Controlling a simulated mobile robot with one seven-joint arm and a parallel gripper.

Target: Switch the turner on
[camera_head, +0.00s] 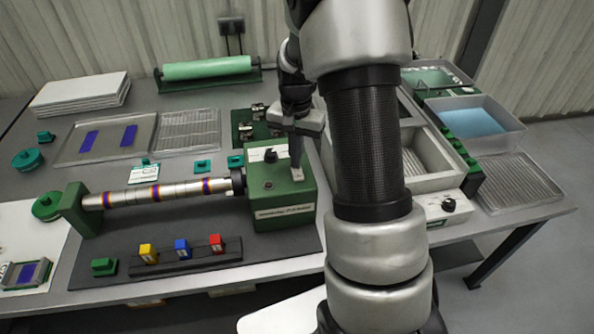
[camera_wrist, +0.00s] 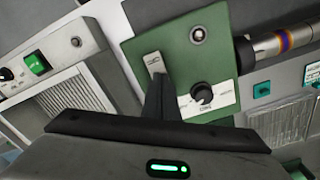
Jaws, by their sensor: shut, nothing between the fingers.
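The turner is a green box (camera_head: 265,208) on the table with a silver rod banded in purple and orange (camera_head: 160,191) running left from it. The box top also shows in the wrist view (camera_wrist: 222,62). It carries a pale rocker switch (camera_wrist: 153,61), a black dial (camera_wrist: 202,94) and a small round lamp (camera_wrist: 197,33) that looks unlit. My gripper (camera_head: 296,163) is shut and empty, pointing down at the switch. In the wrist view its fingertips (camera_wrist: 159,80) are at the switch's near end and hide part of it. I cannot tell whether they touch it.
A grey bath (camera_head: 428,160) with a control knob stands right of the turner. Yellow, blue and red blocks (camera_head: 182,249) sit in a dark rack in front. A tray with purple pieces (camera_head: 105,150) and a green roller (camera_head: 207,68) lie behind.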

